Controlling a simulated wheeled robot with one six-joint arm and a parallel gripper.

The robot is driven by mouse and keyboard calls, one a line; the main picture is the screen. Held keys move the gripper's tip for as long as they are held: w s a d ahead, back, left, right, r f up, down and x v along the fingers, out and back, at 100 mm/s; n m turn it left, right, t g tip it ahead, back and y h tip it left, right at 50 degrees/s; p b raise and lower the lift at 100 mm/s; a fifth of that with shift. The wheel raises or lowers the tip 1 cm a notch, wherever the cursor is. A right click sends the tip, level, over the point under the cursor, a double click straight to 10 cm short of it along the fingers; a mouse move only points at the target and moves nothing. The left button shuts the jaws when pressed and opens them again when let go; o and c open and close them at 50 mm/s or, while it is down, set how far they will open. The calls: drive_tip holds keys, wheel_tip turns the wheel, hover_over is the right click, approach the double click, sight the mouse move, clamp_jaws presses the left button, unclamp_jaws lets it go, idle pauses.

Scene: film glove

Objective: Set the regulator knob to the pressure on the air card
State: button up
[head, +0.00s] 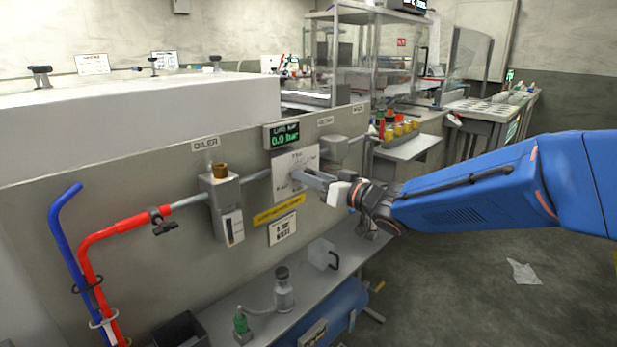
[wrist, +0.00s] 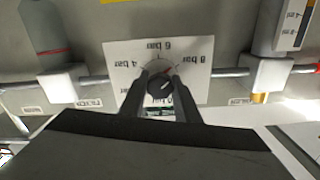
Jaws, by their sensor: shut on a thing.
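The regulator knob (wrist: 159,88) is dark and round. It sits at the middle of a white dial plate (wrist: 118,52) marked in bar, upside down in the wrist view. My gripper (wrist: 160,80) is shut on the knob, one finger on each side. A small red mark shows at the knob's upper right edge, between 6 bar and 8 bar. In the head view my gripper (head: 297,176) reaches the dial plate (head: 284,163) and hides the knob. A display (head: 283,135) above reads 0.0 bar. A white card (head: 282,230) below has print too small to read.
An oiler (head: 222,205) stands left of the plate on the pipe, and a grey unit (head: 335,149) stands to its right. A red hose (head: 110,232) and a blue hose (head: 63,225) are at the left. A shelf (head: 268,325) with bottles runs below. The floor at right is mostly clear.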

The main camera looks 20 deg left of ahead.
drive_tip(key=n, duration=1.3)
drive_tip(key=shift+n, duration=0.3)
drive_tip(key=n, duration=0.4)
drive_tip(key=shift+s+f, duration=0.1)
drive_tip(key=shift+n, duration=2.1)
drive_tip(key=shift+f, duration=0.1)
drive_tip(key=o, duration=1)
drive_tip(key=shift+o, duration=0.2)
drive_tip(key=shift+d, duration=0.1)
